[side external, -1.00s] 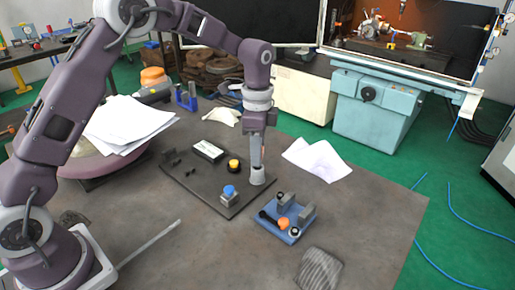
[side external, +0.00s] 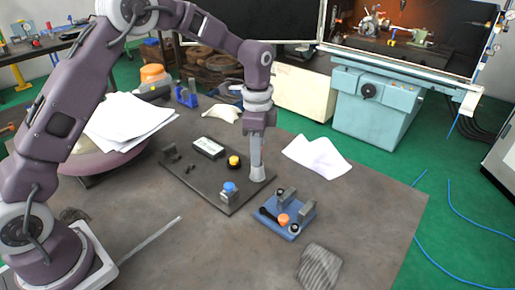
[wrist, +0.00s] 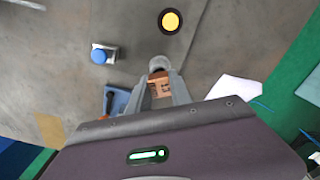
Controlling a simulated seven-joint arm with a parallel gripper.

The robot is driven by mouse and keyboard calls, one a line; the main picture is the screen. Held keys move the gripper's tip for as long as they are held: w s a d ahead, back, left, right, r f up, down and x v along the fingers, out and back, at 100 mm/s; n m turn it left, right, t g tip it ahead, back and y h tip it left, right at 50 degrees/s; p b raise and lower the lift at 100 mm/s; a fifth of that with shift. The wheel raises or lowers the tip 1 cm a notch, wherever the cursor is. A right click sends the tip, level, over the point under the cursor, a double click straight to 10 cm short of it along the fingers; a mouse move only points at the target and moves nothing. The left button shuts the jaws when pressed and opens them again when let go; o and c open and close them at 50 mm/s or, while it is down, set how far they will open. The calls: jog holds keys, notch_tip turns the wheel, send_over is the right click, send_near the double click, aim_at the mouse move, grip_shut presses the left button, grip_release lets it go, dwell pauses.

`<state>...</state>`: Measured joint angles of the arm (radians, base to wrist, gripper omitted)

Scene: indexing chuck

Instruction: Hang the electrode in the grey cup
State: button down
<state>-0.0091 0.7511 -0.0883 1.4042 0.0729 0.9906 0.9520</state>
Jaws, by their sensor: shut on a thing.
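My gripper (side external: 256,162) points straight down over the dark plate, at the grey cup (side external: 257,175) near the plate's right edge. In the wrist view my gripper (wrist: 160,76) is shut on a copper-brown block, which I take as the electrode (wrist: 160,88). The grey cup (wrist: 159,63) shows as a round grey shape just beyond the fingertips. The fingers hide most of the electrode and the cup's inside. I cannot tell how far the electrode reaches into the cup or whether they touch.
A blue fixture (side external: 296,228) with an orange knob stands in front right. White paper (side external: 317,157) lies right of the gripper.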

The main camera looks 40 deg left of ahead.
jog(key=shift+f, duration=0.65)
jog(key=c, duration=1.1)
grip_release()
notch_tip(320, 180, up, 7)
jog(key=shift+r, duration=0.1)
